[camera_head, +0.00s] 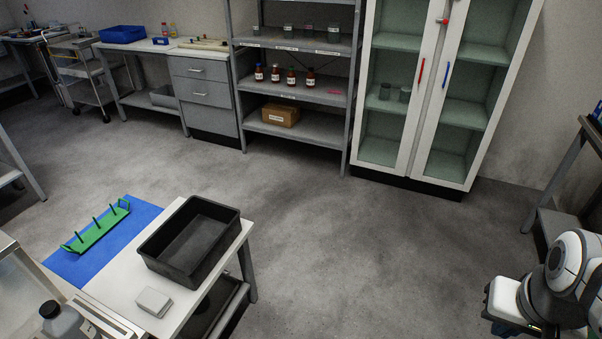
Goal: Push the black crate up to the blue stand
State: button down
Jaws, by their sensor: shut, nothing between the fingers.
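The black crate (205,262) is an open, empty rectangular box on a white table (118,281) at the lower left. It sits near the table's right end, turned at an angle. To its left lies a flat blue mat (75,268), with a green peg rack (97,232) on it. A strip of white tabletop separates the crate from the mat. I see no clearly blue upright stand on this table; the rack is green. My arm shows at the lower right, well apart from the crate. My gripper is not visible.
A small pale box (153,302) lies in front of the crate. A dark-capped bottle (62,322) stands at the lower left. Shelves (292,92) and a glass cabinet (436,100) line the back. The grey floor between table and arm is clear.

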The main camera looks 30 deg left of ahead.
aim_at(186, 248)
jog(key=u, duration=0.45)
jog(key=i, duration=1.35)
jog(key=u, duration=1.3)
jog(key=i, duration=0.65)
jog(key=u, duration=0.2)
jog(key=k, duration=0.75)
jog(key=u, duration=0.2)
jog(key=i, duration=0.75)
jog(key=z, duration=0.05)
